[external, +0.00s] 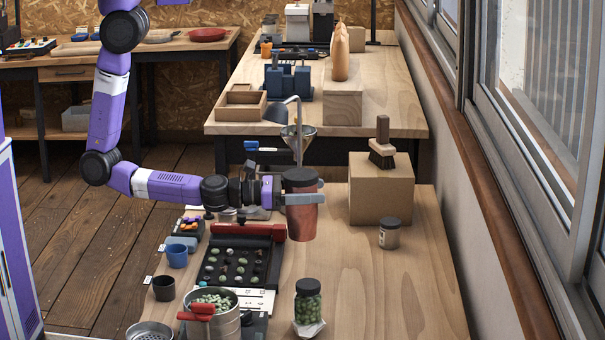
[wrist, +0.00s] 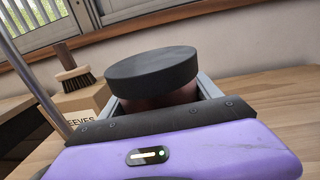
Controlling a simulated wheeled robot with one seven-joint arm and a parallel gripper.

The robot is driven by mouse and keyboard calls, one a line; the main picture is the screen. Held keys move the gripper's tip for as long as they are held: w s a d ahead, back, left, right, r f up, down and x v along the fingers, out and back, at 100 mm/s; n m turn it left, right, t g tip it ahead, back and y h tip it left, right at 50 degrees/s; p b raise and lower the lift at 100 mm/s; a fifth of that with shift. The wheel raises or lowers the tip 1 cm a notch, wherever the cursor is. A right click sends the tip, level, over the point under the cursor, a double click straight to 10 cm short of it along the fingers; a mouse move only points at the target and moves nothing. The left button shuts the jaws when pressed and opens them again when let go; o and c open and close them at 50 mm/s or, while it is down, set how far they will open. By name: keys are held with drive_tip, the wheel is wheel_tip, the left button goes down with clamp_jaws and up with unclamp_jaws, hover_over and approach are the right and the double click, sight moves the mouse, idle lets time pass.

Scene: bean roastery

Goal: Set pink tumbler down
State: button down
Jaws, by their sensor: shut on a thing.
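The pink tumbler (external: 301,217) is a coppery-pink cup with a dark lid. It stands upright between the fingers of my gripper (external: 302,198) in the external view, over the near wooden table. I cannot tell for sure whether its base touches the tabletop. In the wrist view the tumbler's black lid (wrist: 152,74) fills the middle, with the grey fingers of my gripper (wrist: 158,92) shut on either side of the body. Most of the body is hidden there.
The near table (external: 400,285) has free room at right. A cardboard box (external: 380,190) with a brush stands behind, a small jar (external: 389,234) in front of it. A bean tray (external: 238,262), a jar of green beans (external: 308,305) and a metal pot (external: 212,318) are nearby.

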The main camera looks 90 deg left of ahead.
drive_tip(key=w+a+r+n+g+y+p, duration=0.2)
drive_tip(key=w+a+r+n+y+p, duration=0.15)
drive_tip(key=w+a+y, duration=0.45)
wheel_tip(320, 180, down, 10)
drive_tip(key=h+b, duration=0.1)
drive_tip(key=b, duration=0.1)
drive_tip(key=shift+s+a+r+n, duration=0.25)
drive_tip(key=shift+s+a+n, duration=0.1)
drive_tip(key=shift+s+n, duration=0.1)
drive_tip(key=shift+f+b, duration=0.2)
drive_tip(key=shift+b, duration=0.15)
drive_tip(key=shift+c, duration=0.7)
unclamp_jaws()
drive_tip(key=shift+r, duration=0.1)
